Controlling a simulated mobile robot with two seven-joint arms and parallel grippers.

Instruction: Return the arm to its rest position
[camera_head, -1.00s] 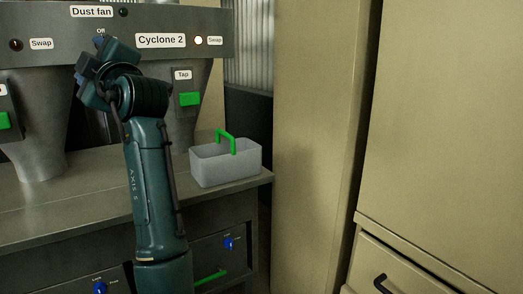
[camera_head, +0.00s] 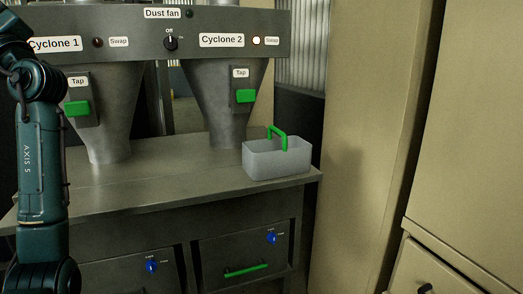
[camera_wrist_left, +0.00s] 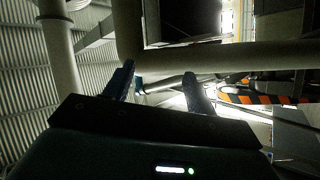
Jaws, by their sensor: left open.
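My left arm stands upright at the left edge of the head view, with its upper end cut off by the frame. My left gripper (camera_wrist_left: 158,88) shows in the left wrist view with its two fingers apart and nothing between them. It points up toward the ceiling pipes and beams. My right gripper is in neither view.
A grey bench (camera_head: 140,188) carries two cyclones with green taps (camera_head: 246,96) under a labelled panel (camera_head: 120,45). A grey bin (camera_head: 277,164) with a green handle stands at the bench's right end. Drawers (camera_head: 245,250) sit below. Beige cabinets (camera_head: 370,130) stand at right.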

